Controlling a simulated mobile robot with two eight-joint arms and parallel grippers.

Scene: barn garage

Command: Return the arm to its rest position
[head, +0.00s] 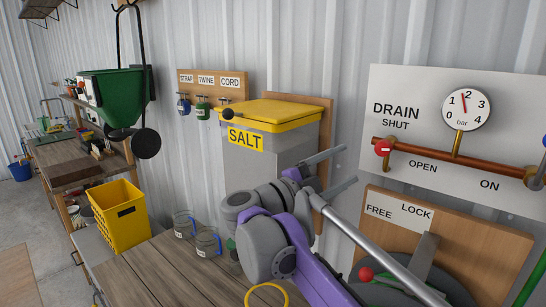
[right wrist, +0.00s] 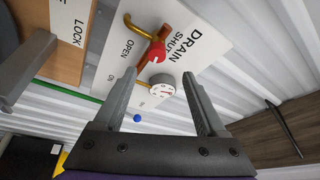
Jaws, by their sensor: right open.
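My right arm, purple and grey (head: 285,235), reaches up from the lower right of the head view, in front of the workbench. Its gripper (head: 349,164) is open and empty, with two grey fingers apart between the salt bin and the drain panel. In the right wrist view the open fingers (right wrist: 158,75) frame the tilted drain panel (right wrist: 195,40), with clear space between them and nothing held. My left gripper is not in view.
The yellow-lidded salt bin (head: 270,115) stands close behind the gripper. The drain panel (head: 440,90) with red valve (head: 382,148) is right of it. A lock board (head: 470,235), jars (head: 208,242) and a yellow basket (head: 121,217) are nearby. The wooden bench top (head: 160,270) has bare room.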

